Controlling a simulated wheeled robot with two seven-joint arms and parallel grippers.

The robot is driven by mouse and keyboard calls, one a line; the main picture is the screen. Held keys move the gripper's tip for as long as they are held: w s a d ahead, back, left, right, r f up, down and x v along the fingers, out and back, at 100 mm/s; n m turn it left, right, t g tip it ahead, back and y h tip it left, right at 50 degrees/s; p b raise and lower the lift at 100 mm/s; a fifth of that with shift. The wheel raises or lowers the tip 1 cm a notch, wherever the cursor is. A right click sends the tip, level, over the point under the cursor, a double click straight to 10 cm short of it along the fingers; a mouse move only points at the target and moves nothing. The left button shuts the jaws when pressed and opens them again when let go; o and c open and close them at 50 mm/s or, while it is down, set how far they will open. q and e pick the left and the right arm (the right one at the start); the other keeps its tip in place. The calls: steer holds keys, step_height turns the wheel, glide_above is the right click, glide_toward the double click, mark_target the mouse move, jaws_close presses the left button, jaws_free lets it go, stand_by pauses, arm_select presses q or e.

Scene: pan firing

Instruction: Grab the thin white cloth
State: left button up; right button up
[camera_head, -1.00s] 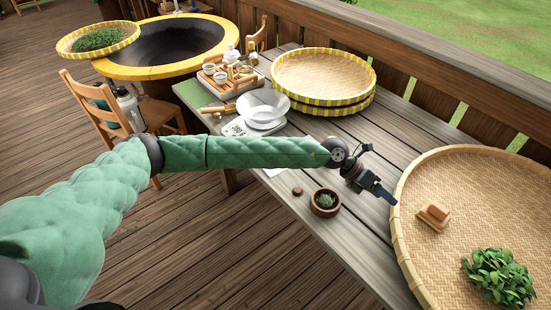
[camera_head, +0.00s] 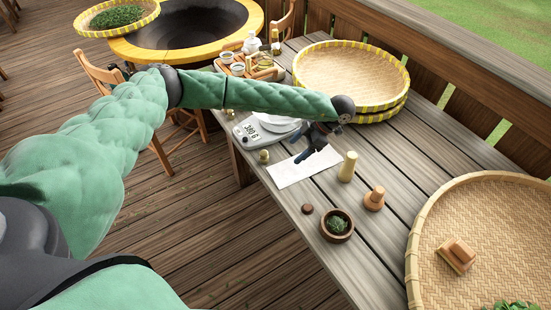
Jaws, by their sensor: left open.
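The thin white cloth (camera_head: 303,171) lies flat on the wooden table near its left edge, in front of the scale. My left gripper (camera_head: 303,154) is open and empty. It hangs over the cloth's far side and points down towards it. I cannot tell whether its fingertips touch the cloth. My left forearm crosses above the table and hides part of what stands behind it. My right gripper is not in view.
A digital scale (camera_head: 250,131) and white bowl are close behind the cloth. To the right stand a pale cylinder (camera_head: 348,167) and a wooden stopper (camera_head: 374,199). A small pot (camera_head: 337,224) stands in front; large woven trays (camera_head: 350,72) are at the back.

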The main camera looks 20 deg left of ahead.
arm_select(q)
steer(key=a+f, duration=0.2)
steer(key=a, duration=0.1)
steer(key=shift+s+f+b, duration=0.15)
steer(key=shift+s+b, duration=0.15)
steer(key=shift+s, duration=0.1)
steer(key=x, duration=0.3)
steer(key=shift+s+a+f, duration=0.1)
steer(key=shift+a+f, duration=0.05)
steer(key=shift+f, duration=0.15)
steer(key=shift+s+a+f+b, duration=0.15)
steer(key=shift+a+f+b, duration=0.2)
steer(key=shift+f+b, duration=0.15)
steer(key=shift+s+a+f, duration=0.25)
steer(key=shift+a+f, duration=0.15)
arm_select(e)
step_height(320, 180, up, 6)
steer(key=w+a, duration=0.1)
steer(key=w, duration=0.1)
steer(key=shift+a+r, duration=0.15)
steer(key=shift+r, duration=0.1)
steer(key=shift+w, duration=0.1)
arm_select(q)
steer(key=shift+f+b, duration=0.15)
steer(key=shift+b, duration=0.15)
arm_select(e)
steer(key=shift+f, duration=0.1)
